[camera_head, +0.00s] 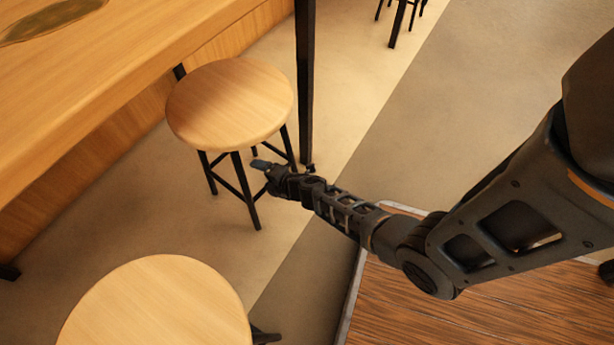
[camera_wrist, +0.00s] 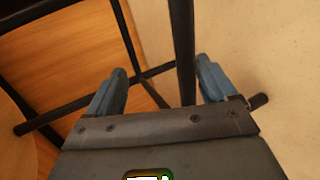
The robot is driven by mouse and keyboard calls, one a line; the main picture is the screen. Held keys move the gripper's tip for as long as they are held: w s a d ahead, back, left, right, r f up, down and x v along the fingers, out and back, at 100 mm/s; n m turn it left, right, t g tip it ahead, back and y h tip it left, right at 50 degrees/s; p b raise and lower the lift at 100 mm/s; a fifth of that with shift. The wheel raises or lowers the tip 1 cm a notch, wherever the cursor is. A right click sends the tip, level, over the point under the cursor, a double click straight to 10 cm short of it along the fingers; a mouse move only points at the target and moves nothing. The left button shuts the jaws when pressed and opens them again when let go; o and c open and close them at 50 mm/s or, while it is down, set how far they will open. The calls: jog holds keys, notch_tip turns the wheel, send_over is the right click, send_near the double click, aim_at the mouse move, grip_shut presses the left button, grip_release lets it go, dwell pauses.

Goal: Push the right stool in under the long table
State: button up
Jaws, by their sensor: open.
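A round wooden stool (camera_head: 230,100) with black legs stands upright beside the long table (camera_head: 90,85), close to its edge. A second round wooden stool (camera_head: 155,305) stands nearer, at the bottom of the head view. My gripper (camera_head: 262,165) is low beside the farther stool's legs, below its seat. In the wrist view, the blue fingers of my gripper (camera_wrist: 160,85) are apart, with a black stool leg (camera_wrist: 183,45) running between them. I cannot tell whether the fingers touch it.
A black post (camera_head: 305,80) rises just right of the farther stool. A dark wooden surface with a pale edge (camera_head: 480,310) lies under my arm at lower right. More black furniture legs (camera_head: 400,20) show at the top.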

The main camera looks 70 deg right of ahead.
jog(key=p+v, duration=0.2)
jog(key=v, duration=0.6)
jog(key=shift+s+p, duration=0.3)
jog(key=shift+r, duration=0.1)
